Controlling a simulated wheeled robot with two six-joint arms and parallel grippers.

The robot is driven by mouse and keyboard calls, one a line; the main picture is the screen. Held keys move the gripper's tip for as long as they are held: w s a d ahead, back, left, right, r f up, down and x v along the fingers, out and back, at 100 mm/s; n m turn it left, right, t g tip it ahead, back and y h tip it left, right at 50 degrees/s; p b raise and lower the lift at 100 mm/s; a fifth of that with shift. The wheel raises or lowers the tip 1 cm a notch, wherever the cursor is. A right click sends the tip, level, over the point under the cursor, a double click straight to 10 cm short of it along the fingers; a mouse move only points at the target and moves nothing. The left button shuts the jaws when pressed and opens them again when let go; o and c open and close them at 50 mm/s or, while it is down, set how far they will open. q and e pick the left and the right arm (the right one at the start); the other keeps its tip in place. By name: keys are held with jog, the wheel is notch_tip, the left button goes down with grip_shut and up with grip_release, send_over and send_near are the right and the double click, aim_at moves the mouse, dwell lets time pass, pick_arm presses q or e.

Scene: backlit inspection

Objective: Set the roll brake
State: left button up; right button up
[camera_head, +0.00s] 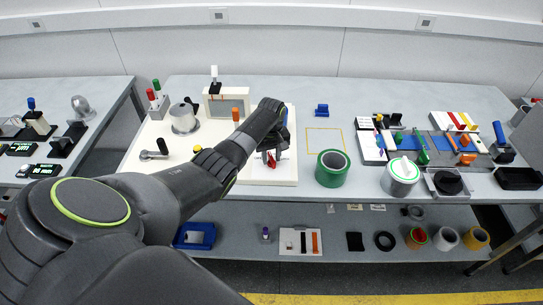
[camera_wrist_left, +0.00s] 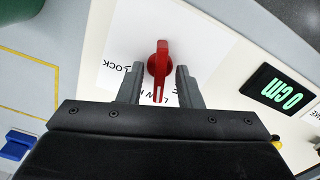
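The brake is a red lever knob (camera_wrist_left: 159,66) on a white label with the word LOCK near it; more lettering is partly hidden by my fingers. It also shows in the head view (camera_head: 271,160), on the white base board (camera_head: 132,163). My left gripper (camera_wrist_left: 159,68) is open, with one finger on each side of the red lever and a gap on both sides. The lever's handle points down toward my palm in the wrist view. In the head view my left gripper (camera_head: 270,148) is over the right part of the board, partly hidden by my arm. My right gripper is in neither view.
A black display (camera_wrist_left: 280,92) reading 0 cm sits beside the label. On the board stand a metal cylinder (camera_head: 183,119) and a black crank (camera_head: 154,153). The yellow-outlined square (camera_head: 325,142) is empty.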

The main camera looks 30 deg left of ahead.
pick_arm(q)
grip_shut()
jog(key=shift+m, duration=0.3)
jog(key=shift+r+m+p, duration=0.1)
jog(key=shift+m+p, duration=0.35)
jog(key=shift+m, duration=0.35)
jog(key=m, duration=0.2)
jog(key=shift+m+p, duration=0.35)
jog(key=shift+m, duration=0.05)
jog(key=m, duration=0.5)
jog(key=shift+p, duration=0.35)
jog(key=m, duration=0.6)
